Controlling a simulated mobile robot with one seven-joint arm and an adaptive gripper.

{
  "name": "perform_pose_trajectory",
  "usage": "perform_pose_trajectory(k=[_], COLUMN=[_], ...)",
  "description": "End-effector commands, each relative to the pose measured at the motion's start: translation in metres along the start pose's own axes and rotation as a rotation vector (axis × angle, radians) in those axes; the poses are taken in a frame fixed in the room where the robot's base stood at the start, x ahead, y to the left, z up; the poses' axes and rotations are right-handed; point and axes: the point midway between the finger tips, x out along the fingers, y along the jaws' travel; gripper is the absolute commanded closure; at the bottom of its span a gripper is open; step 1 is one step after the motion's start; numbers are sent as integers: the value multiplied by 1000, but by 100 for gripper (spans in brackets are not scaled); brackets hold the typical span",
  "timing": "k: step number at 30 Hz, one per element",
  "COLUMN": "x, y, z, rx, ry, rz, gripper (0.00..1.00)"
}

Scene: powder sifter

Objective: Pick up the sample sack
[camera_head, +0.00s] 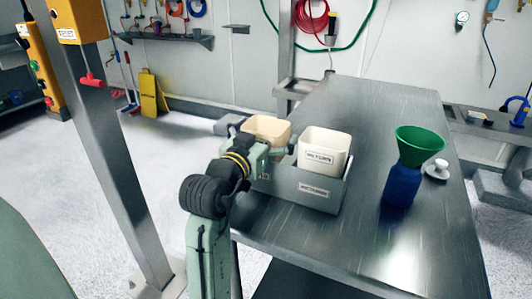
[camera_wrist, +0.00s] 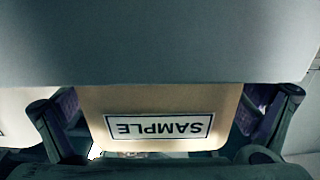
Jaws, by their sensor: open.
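The sample sack (camera_wrist: 158,100) is cream-coloured, with a white SAMPLE label upside down in the wrist view. In the head view the tan sack (camera_head: 265,128) stands in the left part of a grey holder (camera_head: 318,192); my arm hides its lower part and label. My gripper (camera_wrist: 165,108) is open, with one finger on each side of the sack in the wrist view. I cannot tell whether the fingers touch it. In the head view my gripper (camera_head: 276,154) is at the holder's left side.
A second, white labelled sack (camera_head: 324,150) stands in the holder, close right of the sample sack. A blue bottle (camera_head: 402,185) with a green funnel (camera_head: 419,143) and a small white-knobbed item (camera_head: 438,169) are farther right. The metal table (camera_head: 350,240) is clear in front.

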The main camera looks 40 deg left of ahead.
Motion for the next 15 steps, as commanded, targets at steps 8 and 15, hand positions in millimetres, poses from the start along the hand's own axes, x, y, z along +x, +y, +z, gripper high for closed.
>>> perform_pose_trajectory(k=[8,15], x=[0,0], y=[0,0], z=[0,0], rx=[0,0], ry=[0,0], rz=[0,0], gripper=[13,29])
